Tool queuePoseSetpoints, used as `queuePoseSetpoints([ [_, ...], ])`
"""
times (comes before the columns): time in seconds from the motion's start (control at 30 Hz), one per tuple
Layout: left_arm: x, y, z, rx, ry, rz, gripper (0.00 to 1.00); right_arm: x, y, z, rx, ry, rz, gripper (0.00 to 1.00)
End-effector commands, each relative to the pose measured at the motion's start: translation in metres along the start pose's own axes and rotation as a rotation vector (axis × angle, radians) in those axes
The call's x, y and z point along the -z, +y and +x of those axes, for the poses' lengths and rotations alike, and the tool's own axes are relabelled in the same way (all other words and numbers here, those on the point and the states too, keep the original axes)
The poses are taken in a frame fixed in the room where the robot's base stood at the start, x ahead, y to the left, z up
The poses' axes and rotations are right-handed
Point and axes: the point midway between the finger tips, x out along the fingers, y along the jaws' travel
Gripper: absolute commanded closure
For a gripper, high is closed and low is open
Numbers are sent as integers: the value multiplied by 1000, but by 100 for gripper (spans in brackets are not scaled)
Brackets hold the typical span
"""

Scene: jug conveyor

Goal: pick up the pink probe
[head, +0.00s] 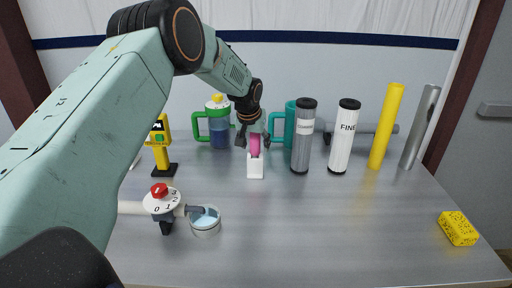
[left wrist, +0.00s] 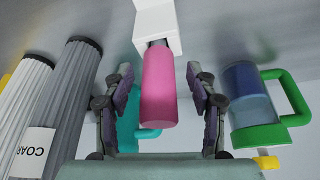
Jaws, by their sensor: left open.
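The pink probe (head: 254,145) stands upright in a small white holder (head: 255,167) near the middle of the table. In the left wrist view the probe (left wrist: 158,88) lies between the two fingers of my left gripper (left wrist: 160,105), with a gap on each side. The white holder (left wrist: 157,25) shows at its far end. My left gripper (head: 253,143) is open around the probe in the head view, reaching it from above and behind. My right gripper is in neither view.
A green-handled jug (head: 219,130) and a teal jug (head: 290,125) stand behind. A grey filter (head: 302,140) and a white filter (head: 343,140) stand to the right, then a yellow tube (head: 386,127). A dial valve (head: 162,202), a small cup (head: 205,224) and a yellow sponge (head: 458,228) are nearer.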

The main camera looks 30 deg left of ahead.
Motion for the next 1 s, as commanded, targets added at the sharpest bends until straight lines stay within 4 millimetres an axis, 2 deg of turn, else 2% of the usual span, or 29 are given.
queuePoseSetpoints([
  [0.07,-1,0,-1,0,0,0,44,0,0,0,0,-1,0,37],
  [0.73,1,3,1,0,-1,1,100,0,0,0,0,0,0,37],
  [1.0,2,3,0,0,0,1,100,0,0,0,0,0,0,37],
])
